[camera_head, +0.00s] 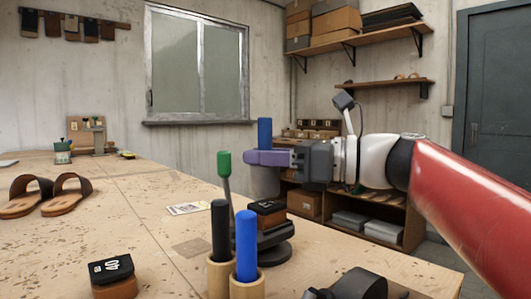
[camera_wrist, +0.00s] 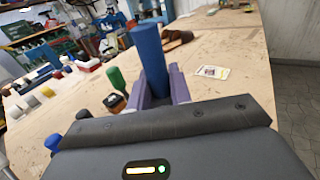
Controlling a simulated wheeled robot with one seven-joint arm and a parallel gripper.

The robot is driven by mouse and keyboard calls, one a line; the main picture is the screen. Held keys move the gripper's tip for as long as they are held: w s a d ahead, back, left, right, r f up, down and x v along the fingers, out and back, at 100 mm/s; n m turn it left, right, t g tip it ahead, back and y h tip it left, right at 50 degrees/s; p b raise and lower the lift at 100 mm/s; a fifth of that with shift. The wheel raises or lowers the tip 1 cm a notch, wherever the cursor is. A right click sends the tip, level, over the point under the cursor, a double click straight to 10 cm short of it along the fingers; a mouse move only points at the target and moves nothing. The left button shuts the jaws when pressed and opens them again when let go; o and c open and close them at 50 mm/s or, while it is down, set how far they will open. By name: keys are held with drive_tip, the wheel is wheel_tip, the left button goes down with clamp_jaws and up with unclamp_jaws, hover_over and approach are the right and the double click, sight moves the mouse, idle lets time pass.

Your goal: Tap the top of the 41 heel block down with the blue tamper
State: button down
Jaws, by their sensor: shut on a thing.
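My gripper (camera_head: 268,158), with purple fingers, is shut on the upright blue tamper (camera_head: 265,132). Its blue handle stands up between the fingers in the wrist view (camera_wrist: 151,62), and a grey-purple part (camera_head: 265,182) shows below the fingers. A dark-topped heel block (camera_head: 268,207) with an orange mark sits on a black stand (camera_head: 264,238), below the tamper in the head view and apart from it. Its number is not readable. It also shows in the wrist view (camera_wrist: 115,103). Another block (camera_head: 112,272), marked 40, lies at the front left.
A black handle (camera_head: 219,230) and another blue handle (camera_head: 246,245) stand in wooden holders near the stand. A green-handled tool (camera_head: 225,165) rises beside it. Sandals (camera_head: 66,196) lie at the left, and a card (camera_head: 188,208) lies on the bench. The bench's middle left is clear.

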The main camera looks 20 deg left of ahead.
sight(266, 119)
drive_tip(key=shift+r, duration=0.8)
drive_tip(key=shift+r, duration=2.05)
